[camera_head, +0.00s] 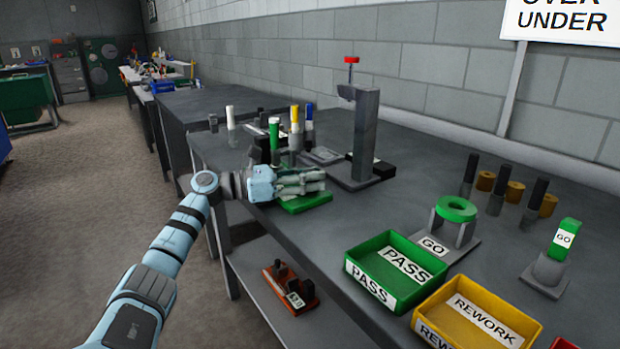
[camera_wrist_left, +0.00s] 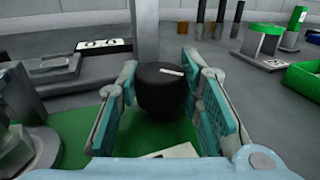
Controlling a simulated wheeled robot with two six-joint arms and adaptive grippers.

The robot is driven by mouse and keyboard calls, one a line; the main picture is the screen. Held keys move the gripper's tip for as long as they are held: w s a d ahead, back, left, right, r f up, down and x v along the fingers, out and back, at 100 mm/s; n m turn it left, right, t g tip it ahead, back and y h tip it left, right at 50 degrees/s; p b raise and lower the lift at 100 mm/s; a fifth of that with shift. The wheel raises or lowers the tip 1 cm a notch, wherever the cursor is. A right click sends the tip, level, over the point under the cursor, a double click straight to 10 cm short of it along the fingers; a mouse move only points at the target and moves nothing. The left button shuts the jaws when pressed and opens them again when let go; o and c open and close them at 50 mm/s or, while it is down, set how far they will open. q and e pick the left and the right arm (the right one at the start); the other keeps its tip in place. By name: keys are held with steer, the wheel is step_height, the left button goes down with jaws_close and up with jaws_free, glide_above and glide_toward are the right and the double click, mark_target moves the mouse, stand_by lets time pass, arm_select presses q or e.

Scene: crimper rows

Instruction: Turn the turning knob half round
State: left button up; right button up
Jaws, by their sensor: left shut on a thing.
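The turning knob (camera_wrist_left: 162,92) is black and round, with a white mark on its top, in the left wrist view. The mark lies nearly crosswise, sloping slightly down to the right. The knob stands over a green base (camera_wrist_left: 75,140), which also shows in the head view (camera_head: 308,204). My left gripper (camera_wrist_left: 160,72) has one teal finger on each side of the knob and is shut on it. In the head view my left gripper (camera_head: 312,182) hides the knob. My right gripper is in neither view.
A grey stand (camera_head: 366,130) with a red top rises just behind the gripper. Coloured-top cylinders (camera_head: 274,135) stand to the left. A green PASS tray (camera_head: 388,290), a yellow REWORK tray (camera_head: 470,345) and a green GO ring gauge (camera_head: 456,209) are to the right.

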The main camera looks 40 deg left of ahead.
arm_select(q)
steer(key=o, duration=1.2)
steer(key=shift+f, duration=0.1)
steer(key=v, duration=1.1)
steer(key=shift+f, duration=0.1)
steer(key=shift+s+a, duration=0.3)
steer(key=shift+s, duration=0.1)
